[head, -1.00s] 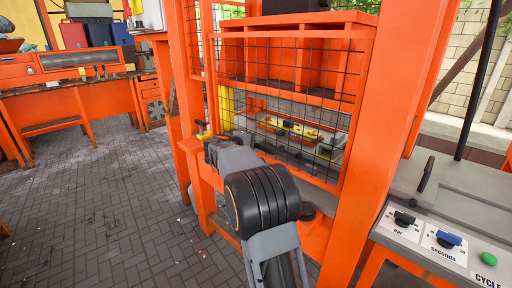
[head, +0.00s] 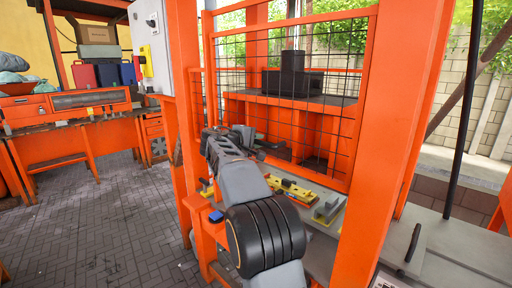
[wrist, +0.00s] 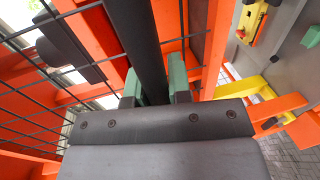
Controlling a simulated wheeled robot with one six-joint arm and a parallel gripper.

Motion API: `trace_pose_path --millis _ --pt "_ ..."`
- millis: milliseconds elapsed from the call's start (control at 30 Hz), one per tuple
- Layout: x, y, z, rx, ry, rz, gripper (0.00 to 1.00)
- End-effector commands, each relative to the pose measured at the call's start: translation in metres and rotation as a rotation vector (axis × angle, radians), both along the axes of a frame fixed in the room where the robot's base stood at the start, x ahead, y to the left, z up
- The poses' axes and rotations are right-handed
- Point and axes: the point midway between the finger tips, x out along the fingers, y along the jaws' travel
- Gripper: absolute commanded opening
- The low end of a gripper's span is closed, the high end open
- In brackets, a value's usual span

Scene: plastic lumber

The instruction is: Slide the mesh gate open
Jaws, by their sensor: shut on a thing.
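The mesh gate (head: 362,110) is an orange frame with black wire mesh, standing upright between two orange posts in the head view. It is raised, and a gap shows below it above the machine's grey bed. The mesh also shows at the left of the wrist view (wrist: 45,92). My gripper (head: 214,134) is at the gate's left side. In the wrist view its green fingertips (wrist: 156,88) are shut on a black bar handle (wrist: 146,45). The handle is mostly hidden behind my gripper in the head view.
Yellow and grey fittings (head: 290,190) lie on the bed under the gate. A thick orange post (head: 390,130) stands right of the gate. A grey panel (head: 450,245) is at the lower right. Paved floor (head: 95,220) is clear at left.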

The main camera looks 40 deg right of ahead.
Motion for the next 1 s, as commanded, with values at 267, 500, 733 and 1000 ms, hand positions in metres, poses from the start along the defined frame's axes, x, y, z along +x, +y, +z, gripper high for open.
trace_pose_path --millis 267,500,733,1000 --pt "0.0 0.0 0.024 -0.001 -0.001 0.001 0.0" --pt "0.0 0.0 0.025 -0.001 -0.001 0.001 0.0" --pt "0.0 0.0 0.024 0.0 0.0 0.0 0.25" --pt "0.0 0.0 0.024 0.0 0.0 0.0 0.44"
